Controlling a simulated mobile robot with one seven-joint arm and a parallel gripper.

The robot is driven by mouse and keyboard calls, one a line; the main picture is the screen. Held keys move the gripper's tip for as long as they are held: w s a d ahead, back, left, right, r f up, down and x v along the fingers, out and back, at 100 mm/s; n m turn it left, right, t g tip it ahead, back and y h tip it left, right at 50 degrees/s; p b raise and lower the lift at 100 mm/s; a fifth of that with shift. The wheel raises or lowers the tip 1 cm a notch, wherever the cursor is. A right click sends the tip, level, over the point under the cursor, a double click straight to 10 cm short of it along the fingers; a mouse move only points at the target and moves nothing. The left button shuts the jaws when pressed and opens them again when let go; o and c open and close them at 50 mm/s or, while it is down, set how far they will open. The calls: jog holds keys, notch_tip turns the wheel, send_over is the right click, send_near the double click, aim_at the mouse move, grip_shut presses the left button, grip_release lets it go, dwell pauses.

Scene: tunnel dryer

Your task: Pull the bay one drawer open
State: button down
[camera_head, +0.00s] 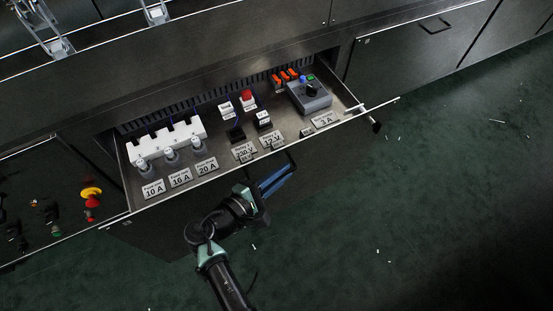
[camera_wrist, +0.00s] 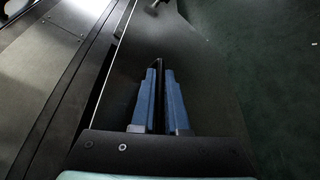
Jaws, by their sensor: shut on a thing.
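The bay one drawer (camera_head: 225,160) stands pulled out from the dark cabinet, and its inside shows in the head view. My gripper (camera_head: 289,168) is at the middle of the drawer's front edge. In the wrist view its two blue fingers (camera_wrist: 158,95) are closed together against the dark drawer front (camera_wrist: 190,60), with a thin dark bar between them, which looks like the drawer handle. The handle is mostly hidden by the fingers.
The drawer holds a white block with fuses (camera_head: 168,140), labelled cards and a grey box (camera_head: 310,95). At left an open area holds a yellow-and-red knob (camera_head: 91,194). Another closed front with a handle (camera_head: 435,26) is at right. The green floor (camera_head: 400,210) is clear apart from small scraps.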

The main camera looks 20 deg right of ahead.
jog(key=s+p, duration=0.3)
jog(key=s, duration=0.3)
jog(key=shift+s, duration=0.25)
jog(key=c, duration=1.2)
grip_release()
jog(key=p+v, duration=0.2)
jog(key=v, duration=1.1)
jog(key=shift+d+p, duration=0.1)
jog(key=shift+p, duration=0.25)
